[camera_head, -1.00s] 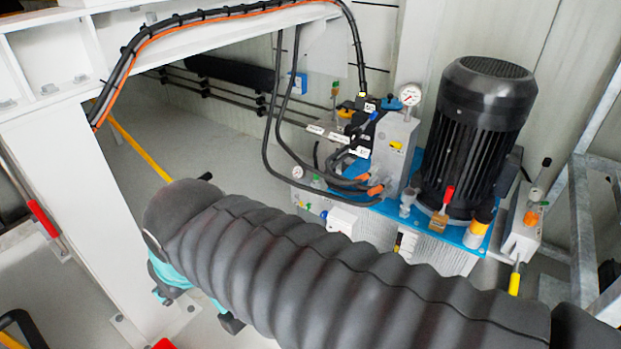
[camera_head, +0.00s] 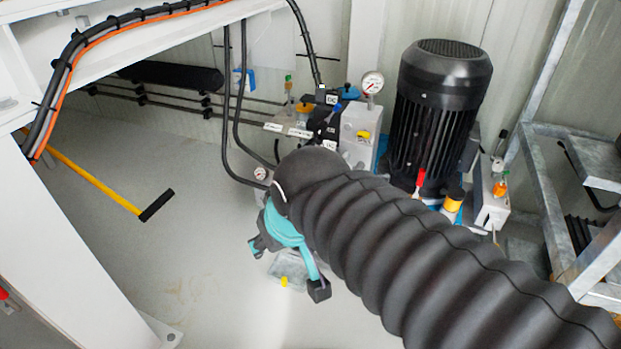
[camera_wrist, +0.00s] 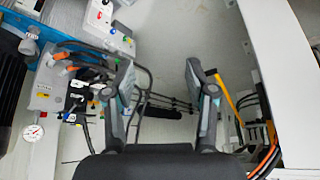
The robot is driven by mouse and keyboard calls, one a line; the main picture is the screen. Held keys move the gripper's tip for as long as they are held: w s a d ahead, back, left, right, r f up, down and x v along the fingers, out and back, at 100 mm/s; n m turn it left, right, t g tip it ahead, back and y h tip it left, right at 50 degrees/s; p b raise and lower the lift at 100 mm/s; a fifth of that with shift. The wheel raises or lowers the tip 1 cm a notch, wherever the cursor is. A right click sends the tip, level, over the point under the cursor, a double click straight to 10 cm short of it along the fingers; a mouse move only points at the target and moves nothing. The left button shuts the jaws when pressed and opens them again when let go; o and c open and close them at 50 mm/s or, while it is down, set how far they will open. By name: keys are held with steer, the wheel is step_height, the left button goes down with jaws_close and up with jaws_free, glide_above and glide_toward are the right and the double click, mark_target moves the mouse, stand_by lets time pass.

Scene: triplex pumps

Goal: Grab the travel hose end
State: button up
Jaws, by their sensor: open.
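My gripper (camera_head: 290,268) is open and empty, its teal and dark fingers pointing down in the head view. In the wrist view both fingers of my gripper (camera_wrist: 158,70) stand apart. Two black hoses (camera_head: 233,90) hang from the white beam in the head view; their lower ends go behind my arm. In the wrist view black hoses (camera_wrist: 143,82) run behind the left finger, toward orange fittings (camera_wrist: 62,56) on the hydraulic unit at left. I cannot tell which hose end is the travel one. No hose is clearly between the fingers.
A black motor (camera_head: 440,110) stands on the hydraulic unit, beside a pressure gauge (camera_head: 372,82). A white beam (camera_head: 70,240) stands at left, with a yellow handle (camera_head: 100,185) near it. A metal frame (camera_head: 545,200) is at right. The floor (camera_head: 190,260) between is clear.

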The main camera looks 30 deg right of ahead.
steer(key=w+f+m+t+b, duration=0.1)
steer(key=w+f, duration=0.4)
steer(key=w, duration=0.6)
steer(key=w+d+f+m+t+b, duration=0.15)
steer(key=w+f, duration=0.35)
steer(key=w, duration=0.6)
steer(key=w+f+b, duration=0.2)
steer(key=w+f, duration=0.3)
steer(key=w, duration=0.6)
steer(key=w+d+f+m+t+h+b, duration=0.1)
steer(key=w+d+f, duration=0.2)
steer(key=w+f, duration=0.45)
steer(key=w+d+f+m+t+h+b, duration=0.1)
steer(key=w+d+f+h, duration=0.1)
steer(key=w+f, duration=0.55)
steer(key=w+d+f+m+t+h+b, duration=0.2)
steer(key=d+f+m+t+h, duration=0.15)
steer(key=d+f+h, duration=0.7)
steer(key=shift+y, duration=0.75)
steer(key=shift+s+d+f+b+x, duration=0.15)
steer(key=shift+b+x, duration=0.15)
steer(key=shift+x, duration=2.05)
steer(key=shift+s+d+b+x, duration=0.1)
steer(key=shift+b+x, duration=0.25)
steer(key=shift+x, duration=2)
steer(key=shift+s+d+f+b+x, duration=0.15)
steer(key=shift+b+x, duration=0.15)
steer(key=shift+x, duration=2)
steer(key=shift+w, duration=0.1)
